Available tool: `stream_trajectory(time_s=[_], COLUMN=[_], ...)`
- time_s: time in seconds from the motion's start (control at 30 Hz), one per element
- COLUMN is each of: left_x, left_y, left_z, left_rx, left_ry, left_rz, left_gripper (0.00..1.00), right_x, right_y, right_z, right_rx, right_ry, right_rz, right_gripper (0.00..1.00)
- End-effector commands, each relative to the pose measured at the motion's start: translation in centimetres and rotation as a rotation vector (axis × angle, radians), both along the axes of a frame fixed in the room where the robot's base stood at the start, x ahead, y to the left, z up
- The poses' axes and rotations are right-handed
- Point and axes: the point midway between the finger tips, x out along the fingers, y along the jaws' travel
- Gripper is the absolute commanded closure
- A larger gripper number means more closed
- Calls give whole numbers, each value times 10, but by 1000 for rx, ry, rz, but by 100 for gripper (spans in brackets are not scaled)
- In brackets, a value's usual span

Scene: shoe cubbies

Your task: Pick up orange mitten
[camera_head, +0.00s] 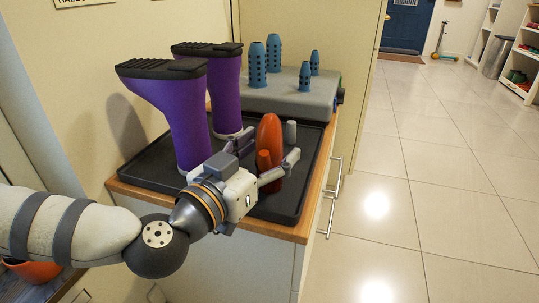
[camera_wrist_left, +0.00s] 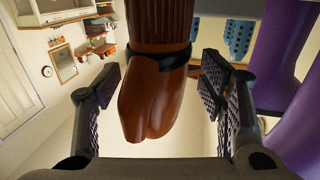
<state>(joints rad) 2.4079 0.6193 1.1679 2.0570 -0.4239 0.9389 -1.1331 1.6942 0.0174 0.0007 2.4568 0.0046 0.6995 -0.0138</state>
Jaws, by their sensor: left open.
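The orange mitten (camera_head: 268,132) stands upright on the black tray (camera_head: 277,206), with its rounded tip up and its thumb toward my gripper. My left gripper (camera_head: 266,156) is open, with its fingers reaching to either side of the mitten. In the left wrist view the mitten (camera_wrist_left: 150,95) appears upside down and reddish brown, between the two spread fingers of the gripper (camera_wrist_left: 158,95). Gaps show between the mitten and both fingers. The gripper partly hides the mitten's lower part in the head view. My right gripper is not in view.
Two purple boots (camera_head: 186,122) stand upside down on the tray, left of and behind the gripper. A small grey object (camera_head: 290,132) stands right behind the mitten. A grey box (camera_head: 285,97) with several blue perforated posts (camera_head: 258,66) is behind. Open tiled floor (camera_head: 410,190) lies right.

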Motion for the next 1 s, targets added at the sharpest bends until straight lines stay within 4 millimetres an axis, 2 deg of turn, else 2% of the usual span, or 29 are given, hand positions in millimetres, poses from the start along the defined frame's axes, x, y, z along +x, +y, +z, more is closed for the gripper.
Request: stream_trajectory(time_s=[0.2,0.27,0.43,0.77,0.87,1.0], left_x=[2,2,2,2,1,1], left_y=[-1,-1,-1,-1,-1,-1], left_z=[1,1,1,2,20,62], left_rx=[1,0,0,0,-1,1], left_ry=[-1,0,0,0,-7,-11], left_rz=[0,0,0,0,-1,0], left_gripper=[36,48,85,86,86,86], right_x=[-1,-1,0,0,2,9], right_y=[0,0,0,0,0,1], right_z=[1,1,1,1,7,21], right_rx=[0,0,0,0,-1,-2], right_ry=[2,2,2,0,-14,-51], right_rz=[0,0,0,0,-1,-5], right_gripper=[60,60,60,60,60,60])
